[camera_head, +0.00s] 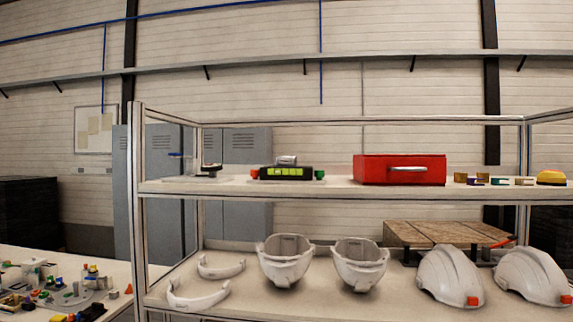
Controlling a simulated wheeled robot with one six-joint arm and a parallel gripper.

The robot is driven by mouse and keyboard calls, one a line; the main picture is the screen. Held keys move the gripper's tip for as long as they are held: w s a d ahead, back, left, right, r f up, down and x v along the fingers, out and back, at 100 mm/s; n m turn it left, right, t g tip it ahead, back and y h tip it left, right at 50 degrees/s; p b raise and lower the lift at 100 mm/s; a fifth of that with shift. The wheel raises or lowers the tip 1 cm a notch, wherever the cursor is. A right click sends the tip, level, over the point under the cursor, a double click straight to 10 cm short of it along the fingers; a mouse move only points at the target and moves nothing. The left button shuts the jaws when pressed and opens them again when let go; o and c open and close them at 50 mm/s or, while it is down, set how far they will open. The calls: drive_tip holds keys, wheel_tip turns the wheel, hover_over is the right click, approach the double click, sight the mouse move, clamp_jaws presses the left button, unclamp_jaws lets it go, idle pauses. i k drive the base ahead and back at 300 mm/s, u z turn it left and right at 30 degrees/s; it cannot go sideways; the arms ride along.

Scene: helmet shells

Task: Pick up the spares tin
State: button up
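A red box (375,170) with a silver bar handle on its front stands on the upper shelf, right of the middle. It is the most tin-like thing in view, but no label shows, so I cannot tell for sure that it is the spares tin. Its inside is hidden. My gripper is not in view.
The upper shelf (228,187) also holds a black device with a green display (286,172), small coloured blocks (476,181) and a yellow dome (552,177). White helmet shells (285,262) and a wooden board (440,233) fill the lower shelf. A cluttered table (115,275) stands at left.

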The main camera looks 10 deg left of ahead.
sight(281, 160)
drive_tip(key=z, duration=0.1)
drive_tip(key=k, duration=0.45)
drive_tip(key=u, duration=1.25)
drive_tip(key=i, duration=1.45)
drive_tip(key=z, duration=0.45)
